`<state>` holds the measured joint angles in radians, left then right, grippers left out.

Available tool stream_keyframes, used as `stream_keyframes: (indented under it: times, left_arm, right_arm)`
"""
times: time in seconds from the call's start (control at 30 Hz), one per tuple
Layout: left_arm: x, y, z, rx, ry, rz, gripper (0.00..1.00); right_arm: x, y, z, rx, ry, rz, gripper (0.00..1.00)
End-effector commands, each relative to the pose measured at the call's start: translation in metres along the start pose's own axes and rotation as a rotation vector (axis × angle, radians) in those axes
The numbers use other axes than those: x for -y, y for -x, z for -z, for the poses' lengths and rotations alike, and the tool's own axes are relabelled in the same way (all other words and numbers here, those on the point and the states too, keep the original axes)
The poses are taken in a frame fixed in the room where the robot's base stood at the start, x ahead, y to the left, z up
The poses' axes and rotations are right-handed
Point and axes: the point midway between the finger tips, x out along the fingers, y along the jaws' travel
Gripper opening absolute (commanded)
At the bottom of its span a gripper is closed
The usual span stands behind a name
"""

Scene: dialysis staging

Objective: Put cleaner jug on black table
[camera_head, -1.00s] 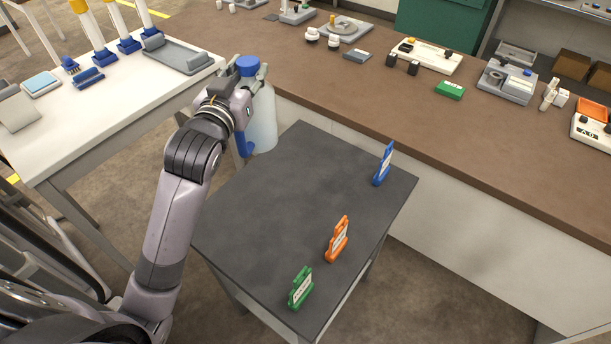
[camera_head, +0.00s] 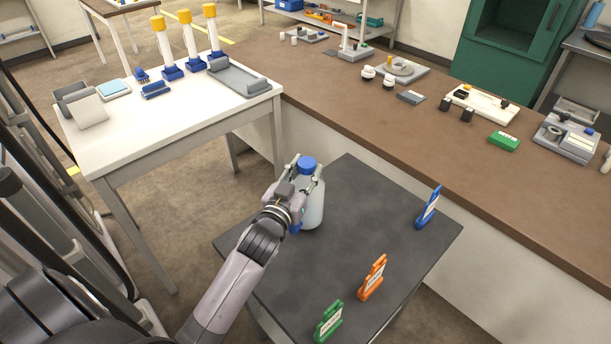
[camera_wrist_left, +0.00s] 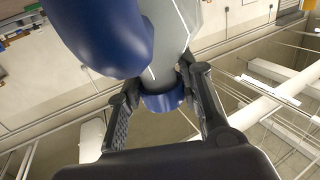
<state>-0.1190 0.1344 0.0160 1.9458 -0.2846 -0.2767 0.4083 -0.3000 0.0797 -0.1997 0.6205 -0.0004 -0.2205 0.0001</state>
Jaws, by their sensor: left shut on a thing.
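The cleaner jug (camera_head: 314,208), whitish with a blue cap, is upright at the far left part of the black table (camera_head: 330,250) in the head view. My left gripper (camera_head: 304,175) is shut on it near the neck, just below the cap. I cannot tell whether the jug's base touches the tabletop or hangs a little above it. In the left wrist view, the gripper's fingers (camera_wrist_left: 163,108) are around the blue-topped neck, and a large blue part of the jug (camera_wrist_left: 100,35) fills the upper left. My right gripper is not in view.
Blue (camera_head: 428,208), orange (camera_head: 372,278) and green (camera_head: 329,322) tags stand along the black table's right side. The table's middle is clear. A white table (camera_head: 140,128) with yellow-topped columns is at left. A brown counter (camera_head: 430,130) with lab items runs behind.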

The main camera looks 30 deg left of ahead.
Motion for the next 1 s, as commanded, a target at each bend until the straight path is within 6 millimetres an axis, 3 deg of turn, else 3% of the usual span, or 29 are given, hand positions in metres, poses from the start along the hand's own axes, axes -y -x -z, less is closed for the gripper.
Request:
stream_keyframes:
  times: [0.13,0.5,0.53,0.8,1.0]
  left_arm:
    - [0.000,0.000,-0.015,-0.002,0.001,0.000,0.00]
    - [0.000,0.000,-0.019,-0.002,0.001,0.000,0.00]
    - [0.000,0.000,-0.019,-0.001,0.000,0.000,0.34]
    - [0.000,0.000,-0.018,-0.001,0.000,0.000,0.53]
    - [0.000,0.000,-0.018,-0.001,0.000,0.000,0.54]
  right_arm:
    - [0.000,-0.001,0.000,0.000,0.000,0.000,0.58]
    - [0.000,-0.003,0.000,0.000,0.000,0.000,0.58]
    - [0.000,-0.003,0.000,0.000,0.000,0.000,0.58]
    - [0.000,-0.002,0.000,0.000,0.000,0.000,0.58]
    - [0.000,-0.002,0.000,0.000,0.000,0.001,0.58]
